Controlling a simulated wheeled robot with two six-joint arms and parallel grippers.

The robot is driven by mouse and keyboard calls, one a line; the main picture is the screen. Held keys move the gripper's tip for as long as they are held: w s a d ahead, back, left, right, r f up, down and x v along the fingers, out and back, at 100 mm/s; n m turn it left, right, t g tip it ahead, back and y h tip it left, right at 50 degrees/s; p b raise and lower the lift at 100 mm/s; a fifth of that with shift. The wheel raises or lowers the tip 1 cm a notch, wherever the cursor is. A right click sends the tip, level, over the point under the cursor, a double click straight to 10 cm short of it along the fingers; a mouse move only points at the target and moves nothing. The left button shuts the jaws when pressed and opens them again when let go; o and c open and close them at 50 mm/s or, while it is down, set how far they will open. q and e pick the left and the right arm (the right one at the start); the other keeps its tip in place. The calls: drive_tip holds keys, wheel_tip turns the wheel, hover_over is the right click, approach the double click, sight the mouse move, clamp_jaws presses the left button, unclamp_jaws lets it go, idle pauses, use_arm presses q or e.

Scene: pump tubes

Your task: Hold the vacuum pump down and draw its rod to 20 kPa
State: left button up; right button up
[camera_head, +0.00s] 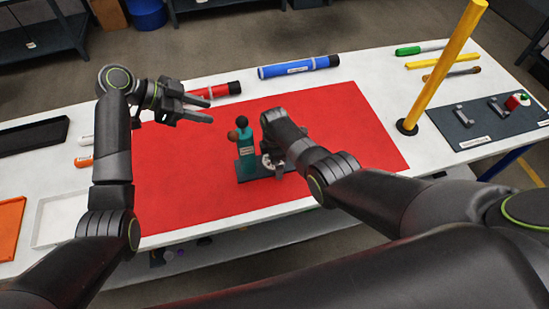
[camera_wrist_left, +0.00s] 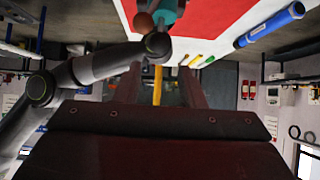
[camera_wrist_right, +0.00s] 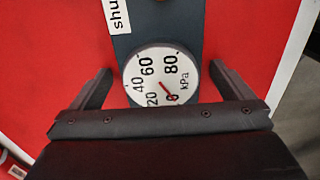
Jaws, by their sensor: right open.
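The teal vacuum pump (camera_head: 246,153) stands upright on a dark base (camera_head: 257,174) on the red mat. A brown ball and a black ball show at its top; the left wrist view shows the teal part (camera_wrist_left: 167,12) at its top edge. My right gripper (camera_wrist_right: 160,72) is open, its fingers on either side of the round white gauge (camera_wrist_right: 150,68), holding nothing. The gauge's red needle points close to 0. In the head view my right wrist hides part of the base. My left gripper (camera_head: 211,111) is open and empty, left of the pump and apart from it.
The red mat (camera_head: 340,120) has free room around the pump. Behind it lie a blue tube (camera_head: 300,67) and a red tube (camera_head: 222,90). A yellow post (camera_head: 440,70) and a dark board (camera_head: 470,130) stand at the right. Trays (camera_head: 60,217) lie at the left.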

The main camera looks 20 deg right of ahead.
drive_tip(key=c, duration=1.1)
use_arm(q)
drive_tip(key=o, duration=0.4)
drive_tip(key=shift+d, duration=0.1)
drive_tip(key=shift+c, duration=0.2)
use_arm(e)
drive_tip(key=shift+c, duration=0.8)
use_arm(q)
drive_tip(key=shift+o, duration=0.6)
drive_tip(key=shift+w+d+f+y, duration=0.1)
drive_tip(key=shift+d+y, duration=0.4)
drive_tip(key=shift+d, duration=0.1)
drive_tip(key=y, duration=0.5)
approach(243, 125)
drive_tip(key=w+f, duration=0.2)
drive_tip(key=shift+x, duration=5.05)
drive_tip(key=shift+s, duration=0.15)
drive_tip(key=shift+c, duration=0.5)
